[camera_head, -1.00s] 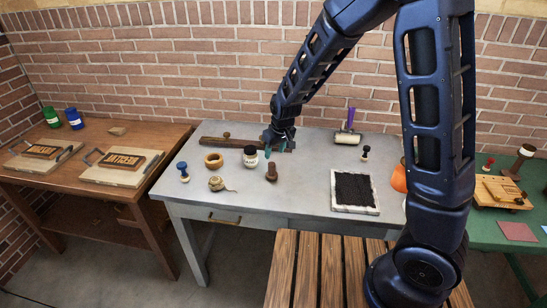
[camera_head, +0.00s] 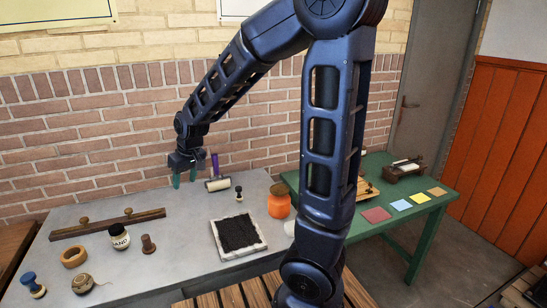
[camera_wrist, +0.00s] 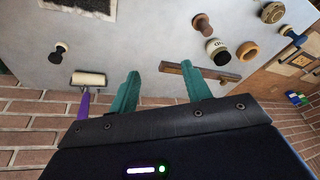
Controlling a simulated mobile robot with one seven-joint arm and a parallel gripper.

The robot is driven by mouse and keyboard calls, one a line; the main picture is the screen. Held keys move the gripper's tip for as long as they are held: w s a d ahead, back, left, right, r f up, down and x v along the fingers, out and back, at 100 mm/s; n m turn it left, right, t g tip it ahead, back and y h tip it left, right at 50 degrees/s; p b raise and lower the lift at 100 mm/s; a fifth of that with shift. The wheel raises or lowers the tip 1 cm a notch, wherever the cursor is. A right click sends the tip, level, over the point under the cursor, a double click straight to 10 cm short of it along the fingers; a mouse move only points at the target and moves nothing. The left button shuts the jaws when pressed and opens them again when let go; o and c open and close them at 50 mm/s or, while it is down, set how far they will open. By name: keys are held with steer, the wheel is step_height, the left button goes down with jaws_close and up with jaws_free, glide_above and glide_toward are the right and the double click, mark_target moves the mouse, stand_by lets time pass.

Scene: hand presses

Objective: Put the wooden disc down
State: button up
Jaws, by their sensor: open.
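My gripper (camera_head: 184,178) is open and empty, raised above the back of the grey table (camera_head: 180,222).
A long wooden bar with knobs (camera_head: 108,225) lies at the back left. A purple-handled roller (camera_head: 217,184) lies near my gripper. A sand jar (camera_head: 118,236), stamps, a black-filled tray (camera_head: 237,234) and an orange jar (camera_head: 279,203) stand around. The table's middle has free room.

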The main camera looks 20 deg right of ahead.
steer(key=s+d+r+m, duration=0.1)
steer(key=s+d+r, duration=0.15)
steer(key=d, duration=0.25)
steer(key=s+d+r+m+t, duration=0.1)
steer(key=d+r, duration=0.2)
steer(key=d, duration=0.1)
steer(key=s+d+r+m, duration=0.1)
steer(key=s+d+r, duration=0.1)
steer(key=d, duration=0.3)
steer(key=s+d+r+m+t+h, duration=0.1)
steer(key=s+d+r+m+h, duration=0.1)
steer(key=s+d, duration=0.8)
steer(key=shift+s+d+r+m+h, duration=0.3)
steer(key=shift+s+d+r+m, duration=0.1)
steer(key=shift+s+r+m, duration=0.35)
